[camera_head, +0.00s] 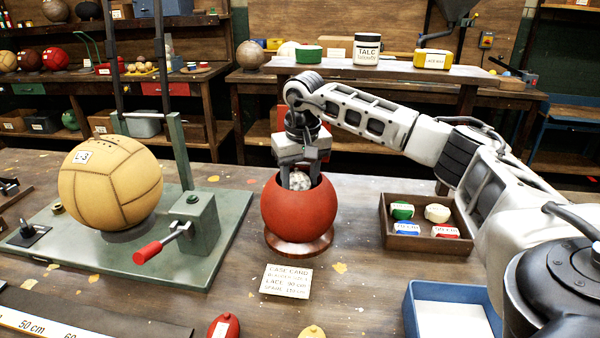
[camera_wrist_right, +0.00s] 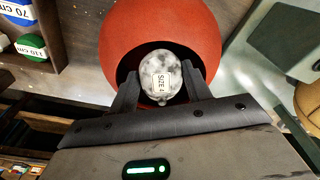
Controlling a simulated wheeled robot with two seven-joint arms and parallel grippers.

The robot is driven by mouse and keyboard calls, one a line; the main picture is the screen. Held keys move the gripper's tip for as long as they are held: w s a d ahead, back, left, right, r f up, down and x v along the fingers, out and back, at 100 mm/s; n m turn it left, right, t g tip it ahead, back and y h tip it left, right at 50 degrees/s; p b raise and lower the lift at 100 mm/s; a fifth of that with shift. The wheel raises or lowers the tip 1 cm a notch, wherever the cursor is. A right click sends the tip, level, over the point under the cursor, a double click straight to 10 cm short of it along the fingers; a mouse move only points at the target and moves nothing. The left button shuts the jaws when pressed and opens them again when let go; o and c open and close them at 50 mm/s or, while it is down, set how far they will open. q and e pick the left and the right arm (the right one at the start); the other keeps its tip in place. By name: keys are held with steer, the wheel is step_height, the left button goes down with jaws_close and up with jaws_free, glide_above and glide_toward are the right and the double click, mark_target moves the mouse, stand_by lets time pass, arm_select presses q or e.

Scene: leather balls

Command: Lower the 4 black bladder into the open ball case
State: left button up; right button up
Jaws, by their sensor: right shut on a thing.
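The open ball case (camera_head: 298,212) is a red ball with a dark round opening at its top, standing on a round wooden base. My right gripper (camera_head: 297,170) points down into this opening. It is shut on a mottled grey-white bladder (camera_head: 299,181), whose label reads "SIZE 4" in the right wrist view (camera_wrist_right: 162,78). The bladder is at the mouth of the case, partly inside it; its lower part is hidden in the head view. In the right wrist view the case (camera_wrist_right: 120,35) surrounds the bladder and the fingertips. My left gripper is not in view.
A green press plate (camera_head: 150,262) with a tan ball (camera_head: 110,183) and a red-handled clamp (camera_head: 147,252) stands left of the case. A brown box (camera_head: 398,240) with lace rolls and a blue tray (camera_head: 412,312) are on the right. A card (camera_head: 286,280) lies in front.

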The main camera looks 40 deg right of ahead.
mark_target(303, 184)
steer(key=shift+f+b, duration=1.2)
steer(key=shift+f, duration=1.25)
steer(key=o, duration=1.1)
steer(key=shift+c, duration=0.2)
step_height(303, 184, up, 16)
steer(key=s, duration=0.1)
steer(key=shift+s+a, duration=0.4)
steer(key=shift+a, duration=0.05)
steer(key=shift+f, duration=0.15)
